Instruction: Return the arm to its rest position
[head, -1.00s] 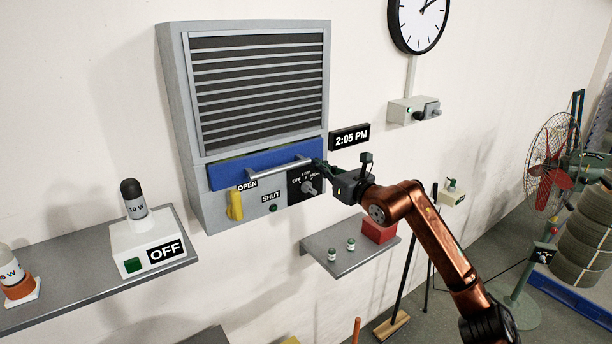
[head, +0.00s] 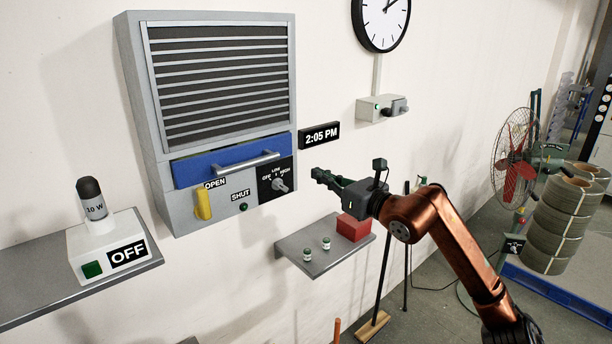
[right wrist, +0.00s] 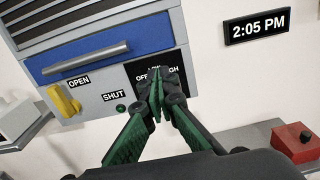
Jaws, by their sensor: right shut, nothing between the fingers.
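My right gripper (head: 318,174) is shut and empty in the head view, on the end of my copper-coloured right arm. It stands in the air in front of the wall, to the right of the wall unit's knob panel, apart from the unit. In the right wrist view its green fingers (right wrist: 157,100) meet at the tips and cover part of the dark knob panel. The wall unit (head: 135,100) has a dark louvre grille and a blue drawer front (head: 190,171) with a grey bar handle (head: 250,162). My left gripper is not in view.
A small grey shelf (head: 310,270) with a red box (head: 353,228) and two small jars lies below the gripper. A left shelf (head: 30,290) carries a white OFF box (head: 90,245) with a lamp. A red-bladed fan (head: 515,165) and stacked rolls (head: 555,220) stand at the right.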

